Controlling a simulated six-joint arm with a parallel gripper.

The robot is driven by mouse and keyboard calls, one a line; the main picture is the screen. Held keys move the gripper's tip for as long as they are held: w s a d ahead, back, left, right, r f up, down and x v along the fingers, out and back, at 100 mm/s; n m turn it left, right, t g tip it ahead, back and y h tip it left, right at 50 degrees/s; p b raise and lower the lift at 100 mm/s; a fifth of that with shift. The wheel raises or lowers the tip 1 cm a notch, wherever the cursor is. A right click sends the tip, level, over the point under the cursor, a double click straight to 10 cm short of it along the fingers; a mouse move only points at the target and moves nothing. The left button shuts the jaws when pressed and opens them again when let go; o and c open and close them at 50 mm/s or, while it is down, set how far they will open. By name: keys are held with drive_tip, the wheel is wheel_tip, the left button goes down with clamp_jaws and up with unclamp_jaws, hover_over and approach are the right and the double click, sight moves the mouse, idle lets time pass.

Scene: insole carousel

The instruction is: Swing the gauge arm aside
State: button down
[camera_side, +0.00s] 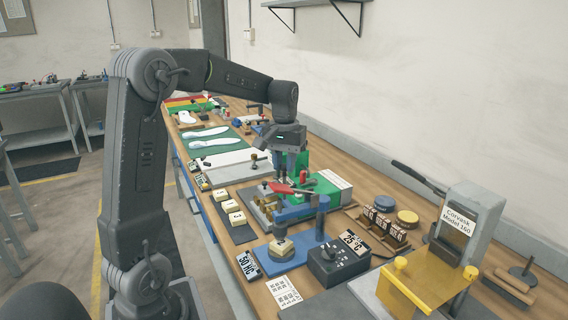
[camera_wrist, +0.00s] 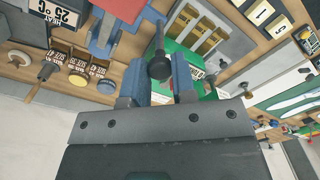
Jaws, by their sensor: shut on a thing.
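My gripper (camera_side: 290,166) reaches down beside the green block (camera_side: 304,158) at the middle of the bench. In the wrist view its two blue fingers (camera_wrist: 159,80) are closed around a round dark knob (camera_wrist: 159,66) on a dark stem, which looks like the gauge arm's handle. I cannot tell where its pivot is. A red lever (camera_side: 288,188) lies just below the fingers in the side view. A blue stand (camera_side: 300,209) with a horizontal arm stands in front, over a blue base (camera_side: 287,258) with a cream block on it.
Cream numbered blocks (camera_side: 231,206) lie on a dark mat left of the gripper. A black control box (camera_side: 337,262), a rack of numbered tags (camera_side: 382,226) and a yellow-fronted press (camera_side: 427,285) stand at the front right. White insoles (camera_side: 214,142) lie on a green mat behind.

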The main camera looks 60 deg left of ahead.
drive_tip(key=w+a+m, duration=0.3)
drive_tip(key=w+m, duration=0.4)
drive_tip(key=m, duration=0.2)
drive_tip(key=shift+w+a+m, duration=0.25)
drive_tip(key=shift+a+m, duration=0.1)
drive_tip(key=shift+m, duration=0.05)
idle(0.4)
drive_tip(key=c, duration=0.9)
unclamp_jaws()
drive_tip(key=shift+c, duration=0.2)
wheel_tip(320, 180, up, 14)
